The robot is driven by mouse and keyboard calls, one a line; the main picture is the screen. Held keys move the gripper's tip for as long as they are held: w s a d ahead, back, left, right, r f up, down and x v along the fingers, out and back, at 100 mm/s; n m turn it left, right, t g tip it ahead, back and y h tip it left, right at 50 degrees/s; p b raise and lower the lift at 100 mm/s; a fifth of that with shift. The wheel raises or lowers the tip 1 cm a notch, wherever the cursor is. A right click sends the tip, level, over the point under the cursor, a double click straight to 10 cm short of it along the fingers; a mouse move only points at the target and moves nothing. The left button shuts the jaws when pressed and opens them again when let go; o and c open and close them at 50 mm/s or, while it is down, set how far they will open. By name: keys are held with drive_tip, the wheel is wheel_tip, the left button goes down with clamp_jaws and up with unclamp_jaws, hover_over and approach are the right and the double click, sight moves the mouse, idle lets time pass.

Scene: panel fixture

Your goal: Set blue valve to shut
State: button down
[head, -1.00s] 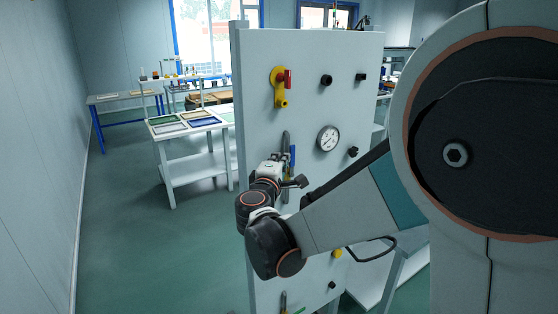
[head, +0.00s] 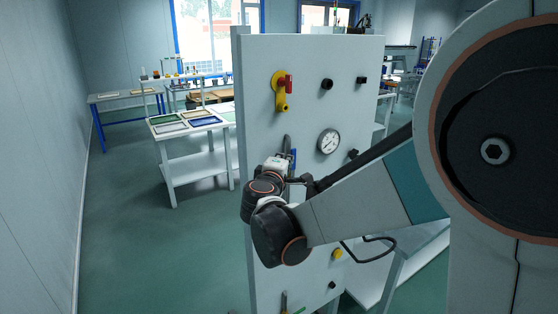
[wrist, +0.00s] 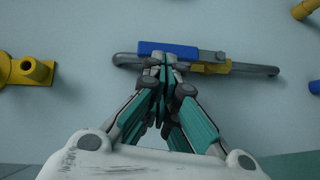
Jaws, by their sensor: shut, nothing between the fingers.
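The blue valve sits mid-panel; its blue handle (wrist: 182,50) lies roughly along the grey pipe (wrist: 255,71) in the wrist view. In the head view the blue handle (head: 293,157) is a narrow upright strip, partly covered by my arm. My gripper (wrist: 165,62) is shut and empty. Its fingertips are at the handle and overlap its lower edge in the wrist view; whether they touch it I cannot tell. In the head view the fingers are mostly hidden by my wrist.
The white panel (head: 260,60) also carries a yellow valve with a red handle (head: 289,84), a gauge (head: 328,142), dark knobs (head: 327,84) and a yellow knob (head: 338,254). A yellow fitting (wrist: 27,70) is left in the wrist view. Floor left of the panel is clear.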

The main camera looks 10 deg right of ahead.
sight(295, 153)
drive_tip(key=shift+d+r, duration=0.1)
drive_tip(key=d+m+g+y+p, duration=0.1)
drive_tip(key=d+r+m+p, duration=0.1)
drive_tip(key=p, duration=0.1)
drive_tip(key=w+d+g+y+p, duration=0.1)
drive_tip(key=shift+d+r+m+g+y, duration=0.15)
drive_tip(key=shift+m+g+y, duration=0.15)
drive_tip(key=shift+m, duration=0.1)
drive_tip(key=w+d+f+m+g+y+p, duration=0.1)
drive_tip(key=w+d+f+m+g+y, duration=0.1)
drive_tip(key=d+y, duration=0.4)
drive_tip(key=shift+w+d+f+m+g+y, duration=0.2)
drive_tip(key=shift+f+m+g+y, duration=0.2)
drive_tip(key=shift+f+m+g, duration=0.7)
drive_tip(key=shift+d+r+t, duration=0.1)
drive_tip(key=shift+t, duration=0.2)
drive_tip(key=shift+r, duration=0.1)
